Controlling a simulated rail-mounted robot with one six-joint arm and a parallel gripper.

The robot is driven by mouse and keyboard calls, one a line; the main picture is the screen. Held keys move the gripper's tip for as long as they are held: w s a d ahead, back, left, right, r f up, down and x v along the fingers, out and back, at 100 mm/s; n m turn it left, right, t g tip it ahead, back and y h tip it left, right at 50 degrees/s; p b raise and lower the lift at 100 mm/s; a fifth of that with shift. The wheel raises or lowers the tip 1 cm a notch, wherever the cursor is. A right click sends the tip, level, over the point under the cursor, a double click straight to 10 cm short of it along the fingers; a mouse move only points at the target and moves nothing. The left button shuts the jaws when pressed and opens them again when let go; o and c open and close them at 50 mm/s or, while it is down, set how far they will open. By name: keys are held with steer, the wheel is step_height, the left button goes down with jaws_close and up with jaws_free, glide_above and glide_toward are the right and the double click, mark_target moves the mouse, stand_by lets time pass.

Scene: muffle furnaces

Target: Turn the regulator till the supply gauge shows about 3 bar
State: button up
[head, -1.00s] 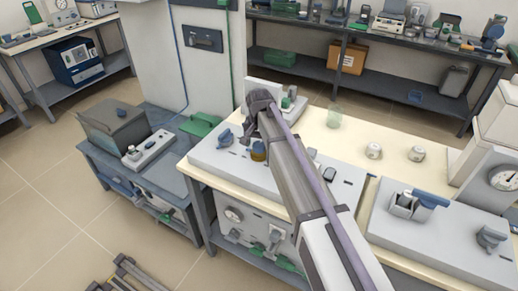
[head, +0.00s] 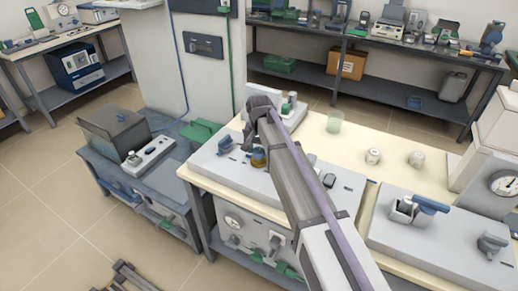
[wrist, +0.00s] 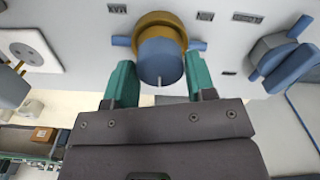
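The likely regulator is a blue round knob (wrist: 161,62) with a brass collar (wrist: 160,20), on a pale panel in the wrist view. In the head view my gripper (head: 249,140) points down at the panel. Round dials show on the bench front (head: 233,222) and on the right-hand unit (head: 504,184); which is the supply gauge and its reading are unclear.
Blue handles stand nearby on the panel, one to the right in the wrist view (wrist: 285,62) and one at the left in the head view (head: 225,144). A clear beaker (head: 334,122) and two small white pots (head: 373,156) stand on the cream bench behind.

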mark_target(259, 150)
steer(key=o, duration=0.4)
step_height(259, 150, up, 11)
steer(key=p, duration=1)
steer(key=shift+p, duration=0.4)
